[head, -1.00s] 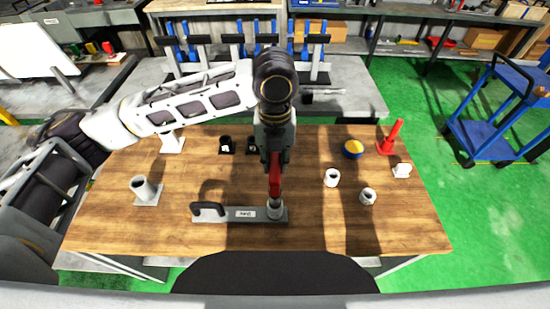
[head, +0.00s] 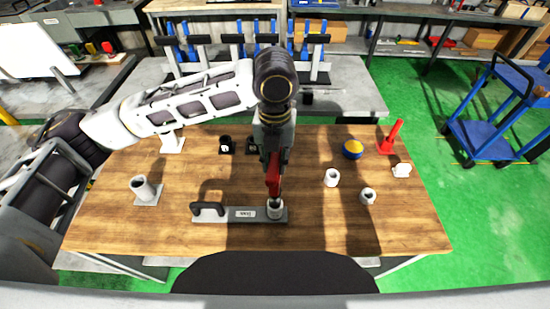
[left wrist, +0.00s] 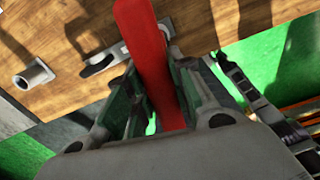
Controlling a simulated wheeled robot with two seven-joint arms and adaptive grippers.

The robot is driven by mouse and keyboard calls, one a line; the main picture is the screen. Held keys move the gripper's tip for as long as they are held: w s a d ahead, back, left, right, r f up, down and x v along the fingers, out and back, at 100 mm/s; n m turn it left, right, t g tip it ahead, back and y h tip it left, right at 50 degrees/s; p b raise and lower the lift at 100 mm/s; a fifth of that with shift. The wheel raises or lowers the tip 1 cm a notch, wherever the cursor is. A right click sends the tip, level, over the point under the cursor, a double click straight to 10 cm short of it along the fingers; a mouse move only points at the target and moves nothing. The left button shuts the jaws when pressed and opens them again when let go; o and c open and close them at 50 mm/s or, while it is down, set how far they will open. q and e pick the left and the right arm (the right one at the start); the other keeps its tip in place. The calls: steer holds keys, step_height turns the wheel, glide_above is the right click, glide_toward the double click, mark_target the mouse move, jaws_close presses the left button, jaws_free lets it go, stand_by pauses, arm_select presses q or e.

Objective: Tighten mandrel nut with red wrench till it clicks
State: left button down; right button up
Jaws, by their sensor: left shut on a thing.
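My left gripper (head: 273,160) is shut on the red wrench (head: 273,183), above the front middle of the wooden table. The wrench also fills the middle of the left wrist view (left wrist: 148,50), between the two fingers. Its lower end reaches the grey cylindrical mandrel (head: 275,211) at the right end of a flat grey fixture (head: 228,215) with a dark handle at its left. The nut is too small or hidden to make out, and I cannot tell how the wrench end sits on it. My right gripper is not in view.
On the wooden table (head: 330,230) stand a grey angled cylinder (head: 144,188) at left, white cups (head: 331,178) at right, a blue-yellow round object (head: 352,149) and a red upright piece (head: 391,138). Dark small parts (head: 225,146) stand behind. The front right is clear.

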arm_select(q)
steer(key=shift+s+f+n, duration=0.1)
steer(key=shift+f+n, duration=0.15)
steer(key=shift+n, duration=0.15)
steer(key=shift+r, duration=0.1)
stand_by(0.4)
steer(key=shift+w+r, duration=0.2)
steer(key=shift+r, duration=2.4)
steer(key=shift+r, duration=2.5)
